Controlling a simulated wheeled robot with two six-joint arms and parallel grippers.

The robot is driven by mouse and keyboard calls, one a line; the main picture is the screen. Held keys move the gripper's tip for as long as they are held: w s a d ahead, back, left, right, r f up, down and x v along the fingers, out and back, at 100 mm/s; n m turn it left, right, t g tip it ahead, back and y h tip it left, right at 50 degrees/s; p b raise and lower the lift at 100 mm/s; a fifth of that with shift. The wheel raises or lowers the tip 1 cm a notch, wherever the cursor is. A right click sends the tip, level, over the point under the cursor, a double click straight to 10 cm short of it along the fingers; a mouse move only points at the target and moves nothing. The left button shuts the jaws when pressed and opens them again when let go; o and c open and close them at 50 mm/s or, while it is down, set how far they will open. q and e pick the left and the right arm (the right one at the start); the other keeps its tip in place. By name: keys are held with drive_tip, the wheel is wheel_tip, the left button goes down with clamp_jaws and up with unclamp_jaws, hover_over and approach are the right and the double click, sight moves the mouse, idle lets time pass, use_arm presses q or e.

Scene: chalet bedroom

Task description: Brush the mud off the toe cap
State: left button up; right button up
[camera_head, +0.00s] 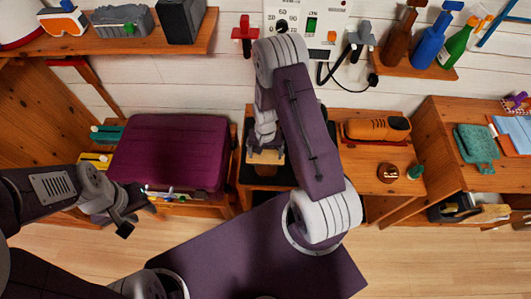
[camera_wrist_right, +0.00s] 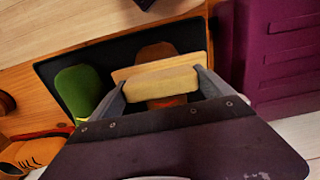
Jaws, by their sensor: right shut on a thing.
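My right gripper (camera_head: 264,148) is over the black tray (camera_head: 248,178) on the bench, its arm hiding much of the tray. In the right wrist view, my right gripper (camera_wrist_right: 161,84) is shut on a pale wooden brush (camera_wrist_right: 158,80). The brush lies across a brown shoe (camera_wrist_right: 156,52) on the tray; its bristles and any contact are hidden. Mud cannot be made out. A green shoe-like thing (camera_wrist_right: 78,90) stands beside it. My left gripper (camera_head: 132,212) is open and empty in front of the purple case.
The purple case (camera_head: 172,150) stands left of the tray. An orange shoe (camera_head: 376,129), a small round tin (camera_head: 388,173) and a green-topped item (camera_head: 414,172) are on the bench at right. Bottles (camera_head: 430,42) stand on the upper right shelf. Floor is free in front.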

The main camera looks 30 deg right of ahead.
wheel_tip(320, 180, up, 3)
drive_tip(key=shift+r+p, duration=0.2)
drive_tip(key=shift+p, duration=0.65)
drive_tip(key=shift+w+r+p, duration=0.1)
drive_tip(key=shift+r+p, duration=2.15)
drive_tip(key=shift+r, duration=0.35)
